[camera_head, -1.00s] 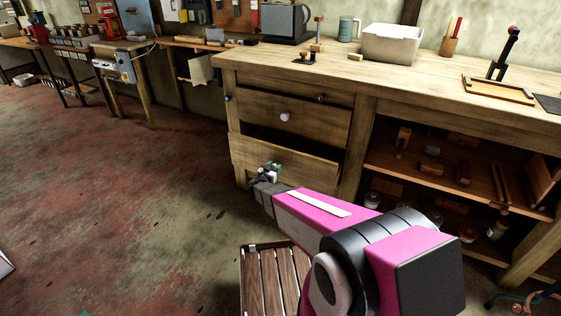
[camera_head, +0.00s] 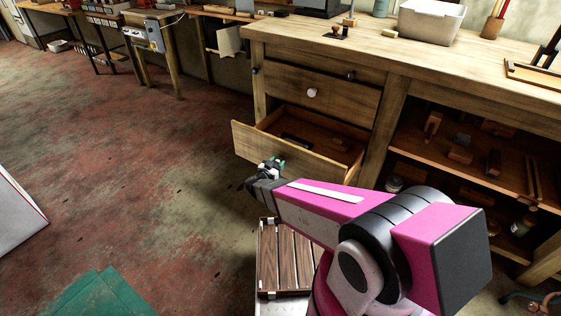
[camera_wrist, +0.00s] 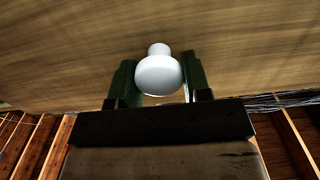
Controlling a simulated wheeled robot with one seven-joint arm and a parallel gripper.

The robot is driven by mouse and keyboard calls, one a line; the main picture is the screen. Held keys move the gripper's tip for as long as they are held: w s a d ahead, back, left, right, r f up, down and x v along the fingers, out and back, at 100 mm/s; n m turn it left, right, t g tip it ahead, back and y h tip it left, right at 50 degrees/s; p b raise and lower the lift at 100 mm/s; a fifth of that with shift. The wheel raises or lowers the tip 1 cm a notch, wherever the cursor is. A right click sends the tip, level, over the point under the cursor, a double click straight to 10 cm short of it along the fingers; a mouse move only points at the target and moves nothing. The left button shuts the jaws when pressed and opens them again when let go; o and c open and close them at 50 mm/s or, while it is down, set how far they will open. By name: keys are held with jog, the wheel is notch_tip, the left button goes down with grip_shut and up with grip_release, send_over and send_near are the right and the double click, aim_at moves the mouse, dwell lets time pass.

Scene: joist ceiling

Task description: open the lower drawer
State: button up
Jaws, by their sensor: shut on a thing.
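The lower drawer (camera_head: 281,150) of the wooden workbench is pulled partway out, and its dark inside shows with a dark object in it. My gripper (camera_head: 271,170) is at its front panel in the head view. In the wrist view, a round white knob (camera_wrist: 158,76) on the drawer front sits between the two green fingers of my gripper (camera_wrist: 159,80), which are shut on it. The knob is hidden by my gripper in the head view. The upper drawer (camera_head: 330,98) above, with its own white knob, is closed.
Open shelves (camera_head: 470,150) with tools lie right of the drawers. A white box (camera_head: 430,20) stands on the bench top. The floor to the left is mostly clear.

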dwell(0.3)
jog(key=o, duration=1.3)
jog(key=shift+c, duration=0.2)
jog(key=shift+s+a, duration=0.1)
jog(key=shift+s, duration=0.05)
jog(key=v, duration=1)
jog(key=shift+s+a, duration=0.15)
jog(key=shift+s, duration=0.1)
